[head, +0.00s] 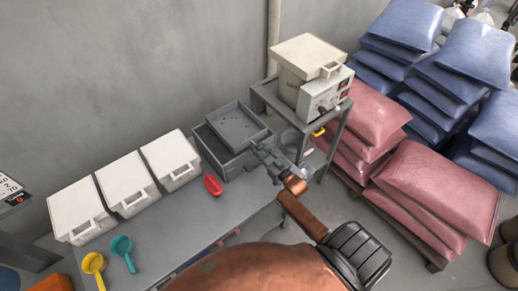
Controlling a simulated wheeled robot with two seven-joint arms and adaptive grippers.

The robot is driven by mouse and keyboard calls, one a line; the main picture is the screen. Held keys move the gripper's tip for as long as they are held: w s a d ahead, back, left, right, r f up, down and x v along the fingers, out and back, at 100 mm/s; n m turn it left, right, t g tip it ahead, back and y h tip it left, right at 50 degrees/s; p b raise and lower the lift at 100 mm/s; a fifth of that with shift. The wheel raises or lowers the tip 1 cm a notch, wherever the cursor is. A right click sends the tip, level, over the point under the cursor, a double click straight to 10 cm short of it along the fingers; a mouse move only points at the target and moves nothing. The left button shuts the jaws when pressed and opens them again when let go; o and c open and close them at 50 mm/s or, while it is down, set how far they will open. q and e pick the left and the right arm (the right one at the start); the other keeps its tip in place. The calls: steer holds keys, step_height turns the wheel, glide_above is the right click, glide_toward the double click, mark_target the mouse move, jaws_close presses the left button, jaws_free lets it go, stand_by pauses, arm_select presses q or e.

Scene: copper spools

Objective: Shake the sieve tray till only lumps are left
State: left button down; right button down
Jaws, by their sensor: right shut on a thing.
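The sieve tray (258,131) is a shallow grey square tray with a few small dark bits on its floor. It is over a larger grey open bin (206,143) on the bench, set toward the bin's back right, so the bin's front left inside shows. My right gripper (261,150) is shut on the sieve tray at its near right edge. Whether the tray rests on the bin or is held just above it I cannot tell. What lies in the bin is too dark to tell. My left gripper is not in view.
White lidded bins (127,183) stand left along the grey bench (190,225). A red scoop (213,185), a teal scoop (122,250) and a yellow scoop (94,264) lie in front. A beige machine (312,68) stands on a grey stand at right, near pink sacks (440,190).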

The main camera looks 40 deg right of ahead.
mark_target(245, 145)
steer(key=a+p, duration=0.1)
steer(key=a, duration=0.3)
steer(key=shift+a, duration=0.1)
steer(key=c, duration=1.7)
jaws_free()
steer(key=shift+o, duration=0.2)
steer(key=s, duration=1.2)
